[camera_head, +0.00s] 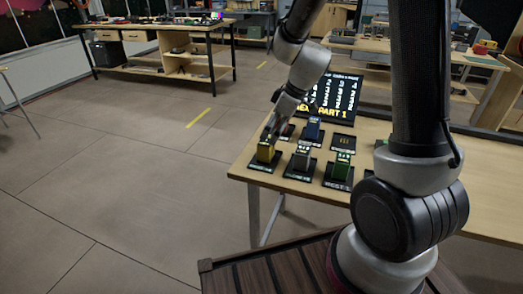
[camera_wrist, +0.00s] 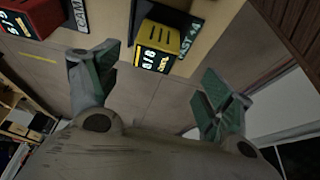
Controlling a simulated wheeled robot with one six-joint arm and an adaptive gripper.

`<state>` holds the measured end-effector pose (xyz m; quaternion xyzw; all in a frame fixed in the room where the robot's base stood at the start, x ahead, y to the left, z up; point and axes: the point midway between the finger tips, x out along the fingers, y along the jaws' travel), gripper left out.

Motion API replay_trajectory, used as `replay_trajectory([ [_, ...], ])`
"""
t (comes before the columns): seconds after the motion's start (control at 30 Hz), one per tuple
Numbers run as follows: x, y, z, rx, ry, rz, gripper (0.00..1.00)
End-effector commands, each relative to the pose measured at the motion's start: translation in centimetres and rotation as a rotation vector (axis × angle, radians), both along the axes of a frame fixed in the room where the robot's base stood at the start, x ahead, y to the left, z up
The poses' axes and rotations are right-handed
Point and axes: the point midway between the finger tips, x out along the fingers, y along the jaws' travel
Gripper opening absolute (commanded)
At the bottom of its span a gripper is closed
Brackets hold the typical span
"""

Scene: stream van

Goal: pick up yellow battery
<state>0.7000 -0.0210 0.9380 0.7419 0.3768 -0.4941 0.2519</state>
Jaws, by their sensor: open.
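The yellow battery (camera_head: 265,154) stands on a black base at the near left corner of the wooden table (camera_head: 237,172). My gripper (camera_head: 274,127) is just above and behind the battery in the head view. In the wrist view my gripper (camera_wrist: 152,78) is open and empty, its two green-padded fingers spread wide. The battery shows beyond the fingertips, apart from them.
A grey battery (camera_head: 301,158) and a green battery (camera_head: 342,166) stand to the right. A blue battery (camera_head: 313,129) is behind. A red battery (camera_wrist: 30,17) is left of the yellow one in the wrist view. A lit screen (camera_head: 341,97) stands behind them. Floor left of the table is clear.

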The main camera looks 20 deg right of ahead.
Motion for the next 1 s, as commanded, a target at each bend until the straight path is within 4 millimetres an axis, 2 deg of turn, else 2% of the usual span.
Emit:
replay_trajectory([
  [0.43,2.2,1.7,-5.6,-0.001,0.005,0.002,0.8],
  [0.57,2.4,2.0,-6.4,-0.001,0.003,0.001,0.8],
  [0.77,2.4,2.1,-6.5,-0.001,0.002,0.002,0.8],
  [1.0,2.4,2.0,-6.5,-0.001,0.002,0.002,0.38],
])
